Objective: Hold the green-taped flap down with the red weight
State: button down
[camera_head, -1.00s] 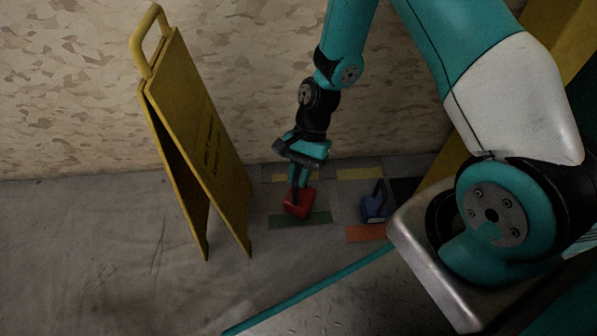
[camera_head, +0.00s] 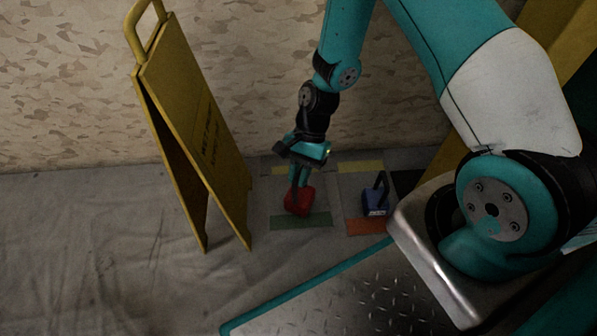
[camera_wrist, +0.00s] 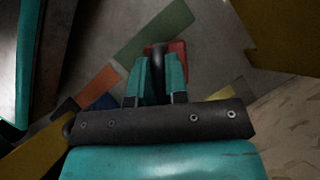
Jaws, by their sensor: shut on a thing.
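The red weight (camera_head: 299,203) is at my gripper (camera_head: 299,183), which is shut on its dark handle. In the head view the weight is just behind the green tape (camera_head: 300,222), and I cannot tell whether it touches the floor. In the wrist view the red weight (camera_wrist: 178,50) shows beyond my gripper fingers (camera_wrist: 156,75), with its black handle between them. The green tape (camera_wrist: 153,33) runs beside it there. The flap's edges are hard to make out in the dim light.
A blue weight (camera_head: 376,202) stands to the right, behind orange tape (camera_head: 369,227). Yellow tape (camera_head: 360,167) lies farther back. A yellow folding floor sign (camera_head: 190,125) stands close on the left. The patterned wall (camera_head: 80,90) is behind. The left floor is clear.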

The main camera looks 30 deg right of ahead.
aim_at(299, 195)
jog(key=shift+f+b, duration=0.7)
jog(key=shift+f, duration=1.6)
dwell(0.6)
jog(key=c, duration=1.1)
grip_release()
jog(key=shift+f, duration=0.1)
jog(key=shift+o, duration=0.2)
jog(key=p+v, duration=0.9)
jog(key=v, duration=0.8)
jog(key=shift+r+p, duration=0.3)
jog(key=shift+p, duration=0.05)
